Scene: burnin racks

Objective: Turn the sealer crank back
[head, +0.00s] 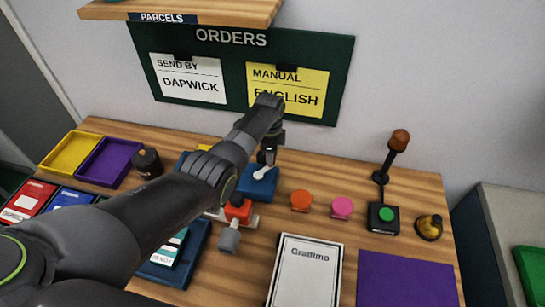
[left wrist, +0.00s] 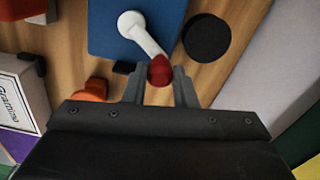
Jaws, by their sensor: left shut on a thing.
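The sealer is a blue box (head: 258,186) behind the middle of the table, partly covered by my left arm in the head view. Its white crank (head: 264,174) lies across its top. In the left wrist view the white crank arm (left wrist: 148,40) runs from a round hub on the blue box (left wrist: 105,28) to a red knob (left wrist: 160,70). My left gripper (left wrist: 163,84) has its fingers on either side of the red knob and is shut on it. In the head view my left gripper (head: 267,156) is over the crank. My right gripper is not in view.
An orange button (head: 301,201), a pink button (head: 342,207) and a lever stand with a green button (head: 384,217) are right of the sealer. The Grattimo box (head: 305,275) lies in front. A black jar (head: 147,162) and purple tray (head: 108,160) are left.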

